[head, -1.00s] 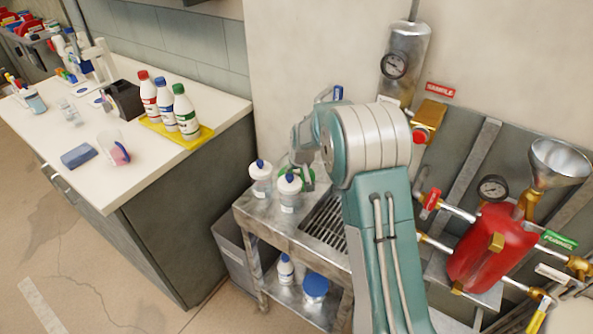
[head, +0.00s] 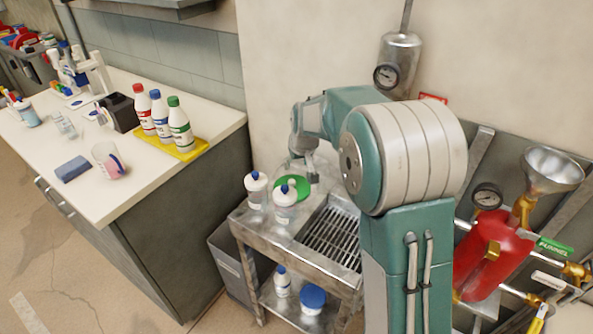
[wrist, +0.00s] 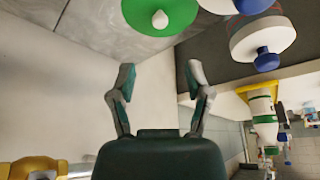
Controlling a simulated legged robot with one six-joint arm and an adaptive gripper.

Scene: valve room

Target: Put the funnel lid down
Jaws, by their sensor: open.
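The funnel lid is a green disc with a pale knob (head: 292,188), lying on the metal bench beside the bottles. In the wrist view the lid (wrist: 160,16) is at the top edge, partly cut off, with its knob showing. My gripper (head: 302,172) is above the lid in the head view. In the wrist view my gripper's two fingers (wrist: 161,76) are spread, with nothing between them, and the lid is apart from them. The metal funnel (head: 553,170) stands open above the red vessel on the right.
Two white bottles with blue caps (head: 257,190) (head: 285,205) stand close to the lid's left and front. A drain grate (head: 328,238) is to its right. The white counter (head: 120,190) at left holds several bottles on a yellow tray (head: 180,148).

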